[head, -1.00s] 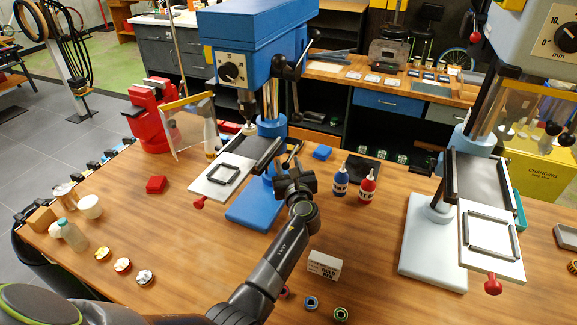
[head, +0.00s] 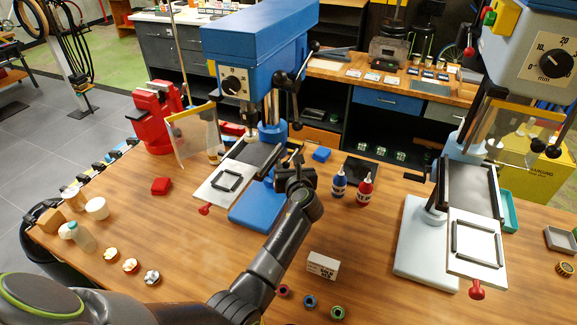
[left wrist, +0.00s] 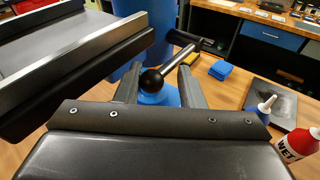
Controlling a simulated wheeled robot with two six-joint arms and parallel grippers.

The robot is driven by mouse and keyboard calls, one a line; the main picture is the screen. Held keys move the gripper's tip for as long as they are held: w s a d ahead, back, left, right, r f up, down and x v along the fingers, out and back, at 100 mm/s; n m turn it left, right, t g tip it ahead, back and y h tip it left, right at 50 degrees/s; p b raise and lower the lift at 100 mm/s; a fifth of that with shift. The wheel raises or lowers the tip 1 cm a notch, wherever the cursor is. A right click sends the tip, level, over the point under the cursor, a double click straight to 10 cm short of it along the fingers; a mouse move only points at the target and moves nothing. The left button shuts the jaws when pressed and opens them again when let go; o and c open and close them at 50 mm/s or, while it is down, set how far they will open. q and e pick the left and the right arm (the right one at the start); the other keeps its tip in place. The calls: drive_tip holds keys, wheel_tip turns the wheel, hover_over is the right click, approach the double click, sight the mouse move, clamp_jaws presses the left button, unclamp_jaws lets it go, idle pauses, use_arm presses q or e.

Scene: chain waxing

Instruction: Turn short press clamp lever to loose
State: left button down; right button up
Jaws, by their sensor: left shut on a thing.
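The blue press (head: 255,50) stands left of centre on the wooden bench, with its grey table and white tray (head: 222,185) in front of its blue column. My left gripper (head: 297,165) is at the right side of this table, above the blue base. The clamp lever (left wrist: 178,58) shows in the left wrist view as a metal rod with a black ball knob, running to a dark cross bar by the blue column. My left gripper (left wrist: 158,85) is shut on the lever near the knob, one finger on each side. My right gripper is not in view.
A blue bottle (head: 339,184) and a red bottle (head: 364,190) stand just right of my left gripper. A white box (head: 322,265) lies nearer. A taller pale press (head: 425,240) stands at right. A clear guard (head: 193,138) stands at the blue press's left.

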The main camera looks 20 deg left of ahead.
use_arm(q)
drive_tip(key=shift+r, duration=0.1)
drive_tip(key=c, duration=1.1)
unclamp_jaws()
drive_tip(key=shift+o, duration=0.8)
drive_tip(key=shift+w, duration=0.1)
drive_tip(key=shift+f, duration=0.2)
